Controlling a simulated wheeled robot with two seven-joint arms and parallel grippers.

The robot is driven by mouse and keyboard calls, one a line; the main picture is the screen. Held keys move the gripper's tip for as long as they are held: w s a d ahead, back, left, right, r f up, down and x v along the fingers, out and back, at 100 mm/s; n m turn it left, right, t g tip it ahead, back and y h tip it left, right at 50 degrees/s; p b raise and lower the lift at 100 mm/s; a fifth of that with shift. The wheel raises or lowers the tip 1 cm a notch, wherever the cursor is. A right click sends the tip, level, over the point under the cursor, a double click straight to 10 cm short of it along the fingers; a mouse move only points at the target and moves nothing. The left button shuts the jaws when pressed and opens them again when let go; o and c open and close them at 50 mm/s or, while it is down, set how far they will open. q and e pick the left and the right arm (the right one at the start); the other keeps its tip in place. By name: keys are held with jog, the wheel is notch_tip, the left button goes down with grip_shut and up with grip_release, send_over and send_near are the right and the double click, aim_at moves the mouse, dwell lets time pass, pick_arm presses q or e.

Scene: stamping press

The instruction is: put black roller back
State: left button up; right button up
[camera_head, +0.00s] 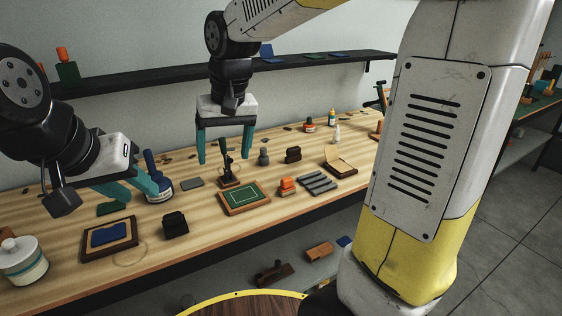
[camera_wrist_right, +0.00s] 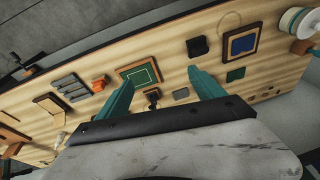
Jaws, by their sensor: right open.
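An upright black-handled tool (camera_head: 227,158), which may be the black roller, stands at a small brown wooden base (camera_head: 230,183). I cannot make out a roller on it for certain. My right gripper (camera_head: 224,160) is open, with its teal fingers pointing down on either side of the handle; they do not visibly touch it. In the right wrist view the dark tool (camera_wrist_right: 152,96) shows small between the spread fingers (camera_wrist_right: 160,82).
A green panel in a wooden frame (camera_head: 243,197) lies in front of the tool. An orange stamp (camera_head: 287,186) and grey bars (camera_head: 316,182) lie to its right. A black block (camera_head: 175,224), blue pad tray (camera_head: 109,236) and white jar (camera_head: 22,262) stand at front left.

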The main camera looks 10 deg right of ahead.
jog(key=s+d+r+m+t, duration=0.1)
jog(key=s+d+t, duration=0.3)
jog(key=s+d, duration=0.8)
jog(key=shift+s+d+r+m+y, duration=0.15)
jog(key=shift+s+d+m+y, duration=0.2)
jog(key=shift+s, duration=0.2)
